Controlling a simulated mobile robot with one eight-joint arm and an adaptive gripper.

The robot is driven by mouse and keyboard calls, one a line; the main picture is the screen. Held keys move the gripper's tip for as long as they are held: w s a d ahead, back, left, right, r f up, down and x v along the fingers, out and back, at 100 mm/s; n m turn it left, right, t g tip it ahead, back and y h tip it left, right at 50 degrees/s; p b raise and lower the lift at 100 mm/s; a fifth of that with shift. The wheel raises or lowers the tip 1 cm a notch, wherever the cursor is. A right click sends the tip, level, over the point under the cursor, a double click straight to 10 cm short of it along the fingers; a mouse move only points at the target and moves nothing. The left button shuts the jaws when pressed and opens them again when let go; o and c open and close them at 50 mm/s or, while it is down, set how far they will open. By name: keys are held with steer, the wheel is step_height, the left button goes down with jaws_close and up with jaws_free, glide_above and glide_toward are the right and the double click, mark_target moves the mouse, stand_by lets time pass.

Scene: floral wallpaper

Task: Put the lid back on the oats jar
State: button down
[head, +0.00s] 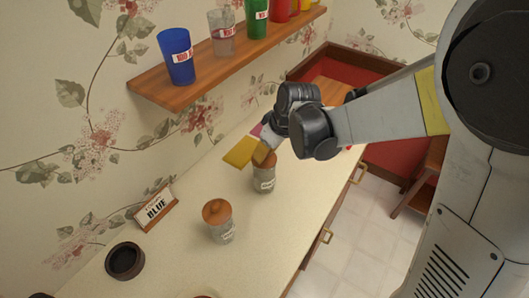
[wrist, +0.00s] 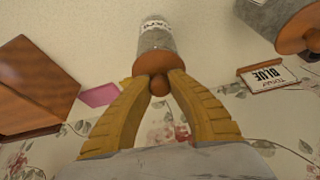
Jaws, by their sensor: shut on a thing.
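A grey jar (head: 264,184) stands upright on the counter, its small label too blurred to read with certainty. A brown wooden lid (head: 270,160) sits at its mouth; I see no clear gap between them. My gripper (head: 261,156), with yellow fingers, is shut on the lid's round knob. In the wrist view the fingertips of my gripper (wrist: 159,80) pinch the knob from both sides, with the lid (wrist: 150,63) against the jar (wrist: 156,36). A second grey jar (head: 222,233) with a similar brown knobbed lid (head: 216,209) stands nearer the camera.
A sign reading BLUE (head: 157,209) and a dark round bowl (head: 125,261) stand on the pale counter (head: 180,261) at the left. A wooden shelf (head: 160,90) with several coloured cups, including a blue cup (head: 176,57), hangs above. A pink item (wrist: 100,95) lies near the wall.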

stand_by(0.4)
steer(key=c, duration=0.8)
jaws_free()
steer(key=shift+o, duration=0.2)
steer(key=shift+r+p, duration=2.45)
steer(key=shift+r, duration=1.05)
